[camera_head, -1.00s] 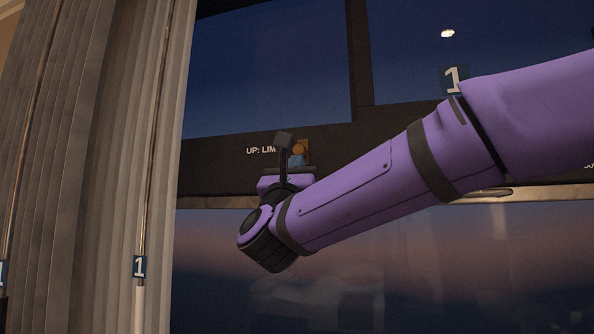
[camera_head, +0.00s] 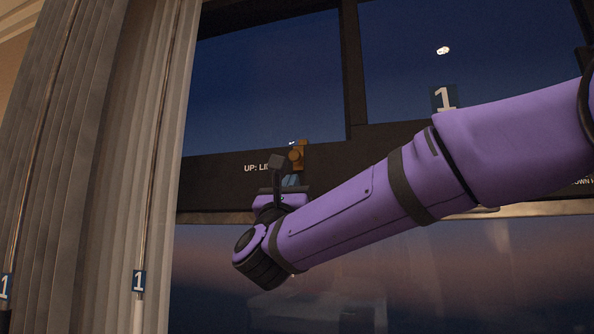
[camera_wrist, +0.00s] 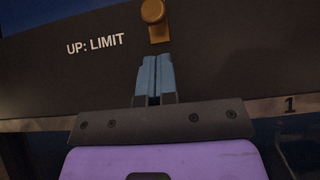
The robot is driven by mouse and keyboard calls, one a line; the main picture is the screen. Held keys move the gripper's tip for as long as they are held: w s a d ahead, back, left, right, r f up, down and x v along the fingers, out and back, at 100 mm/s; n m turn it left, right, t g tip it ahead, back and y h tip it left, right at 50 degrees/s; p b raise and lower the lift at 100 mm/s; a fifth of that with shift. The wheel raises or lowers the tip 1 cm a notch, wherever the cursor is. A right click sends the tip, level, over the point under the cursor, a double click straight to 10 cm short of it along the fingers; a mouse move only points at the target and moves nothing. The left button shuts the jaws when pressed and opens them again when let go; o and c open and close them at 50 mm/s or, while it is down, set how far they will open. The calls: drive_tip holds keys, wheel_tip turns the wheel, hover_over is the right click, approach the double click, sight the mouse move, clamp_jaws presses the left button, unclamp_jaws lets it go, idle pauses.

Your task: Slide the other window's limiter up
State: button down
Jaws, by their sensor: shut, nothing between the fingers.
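The brass limiter (camera_head: 297,155), a round knob on a small plate, is on the dark window rail to the right of the "UP: LIMIT" lettering. Its top reaches the rail's upper edge in the head view. In the wrist view my gripper (camera_wrist: 156,58) is shut and empty, with a small gap between the fingertips and the plate.
A grey curtain (camera_head: 115,150) hangs at the left, with thin rods bearing "1" tags. Window panes (camera_head: 265,80) lie above and below the rail (camera_head: 215,178). A "1" sign (camera_head: 444,98) is on the upper glass.

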drive_tip(key=v, duration=1)
drive_tip(key=shift+f, duration=0.3)
drive_tip(key=d+f+n+g+y, duration=0.4)
drive_tip(key=d+n+y, duration=0.3)
drive_tip(key=n, duration=0.7)
drive_tip(key=d+f+n+g+y, duration=0.35)
drive_tip(key=d+n+y, duration=0.35)
drive_tip(key=n, duration=0.7)
drive_tip(key=s+d+f+n+g+h, duration=0.2)
drive_tip(key=s+d+f+n+g, duration=0.4)
drive_tip(key=s, duration=0.5)
drive_tip(key=s+d+f+n+g+h, duration=0.2)
drive_tip(key=s+d+f+n+g, duration=0.4)
drive_tip(key=s+d+f, duration=0.4)
drive_tip(key=shift+s+d+f+g+h, duration=0.35)
drive_tip(key=shift+s+d+f+h, duration=0.05)
drive_tip(key=shift+s+f, duration=0.15)
